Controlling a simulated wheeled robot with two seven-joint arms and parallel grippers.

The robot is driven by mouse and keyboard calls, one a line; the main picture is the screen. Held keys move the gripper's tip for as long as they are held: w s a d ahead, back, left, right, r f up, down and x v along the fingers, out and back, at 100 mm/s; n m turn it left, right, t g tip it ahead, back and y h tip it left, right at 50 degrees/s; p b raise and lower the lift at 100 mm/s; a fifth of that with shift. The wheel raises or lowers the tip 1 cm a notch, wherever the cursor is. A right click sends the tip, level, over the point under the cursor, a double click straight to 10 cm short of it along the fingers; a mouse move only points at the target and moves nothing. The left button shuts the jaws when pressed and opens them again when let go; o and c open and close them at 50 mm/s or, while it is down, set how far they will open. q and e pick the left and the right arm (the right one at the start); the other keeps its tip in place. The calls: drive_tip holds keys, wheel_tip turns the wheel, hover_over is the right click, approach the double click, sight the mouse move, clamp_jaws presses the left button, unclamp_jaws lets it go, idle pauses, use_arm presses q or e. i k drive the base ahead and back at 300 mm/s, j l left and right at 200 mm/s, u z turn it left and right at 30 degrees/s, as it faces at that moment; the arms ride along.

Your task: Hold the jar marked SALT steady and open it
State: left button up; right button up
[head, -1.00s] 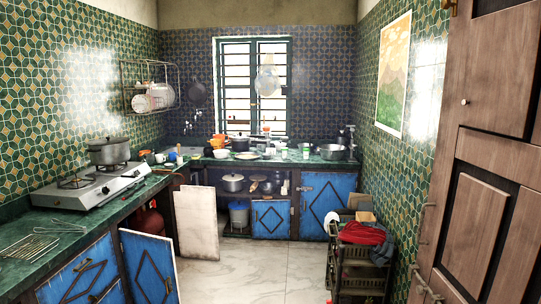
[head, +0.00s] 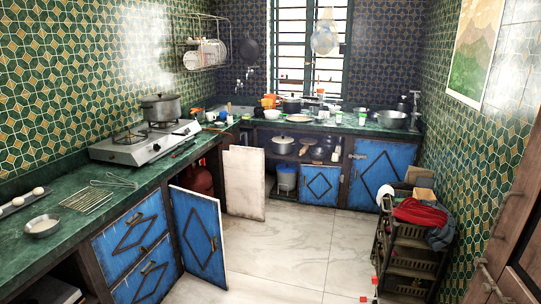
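I cannot make out a jar marked SALT; no label is readable at this distance. Neither of my grippers can be made out. A small red and white piece (head: 375,280) shows at the bottom edge, too little to identify.
The left green counter (head: 130,195) holds a gas hotplate (head: 140,148) with a lidded pot (head: 160,107), a wire rack (head: 86,200) and a metal bowl (head: 42,226). An open blue cabinet door (head: 200,236) juts out. A crate rack (head: 405,255) stands right. Tiled floor (head: 275,255) between is clear.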

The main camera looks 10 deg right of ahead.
sight(338, 117)
drive_tip(key=i+z, duration=0.25)
drive_tip(key=i, duration=1.65)
drive_tip(key=i+j+z, duration=0.1)
drive_tip(key=i+z, duration=0.15)
drive_tip(key=i, duration=0.35)
drive_tip(key=i+j+z, duration=0.25)
drive_tip(key=i, duration=0.3)
drive_tip(key=i+j+z, duration=0.3)
drive_tip(key=i, duration=0.25)
drive_tip(key=i+j+z, duration=0.25)
drive_tip(key=i+j, duration=0.15)
drive_tip(key=i, duration=0.15)
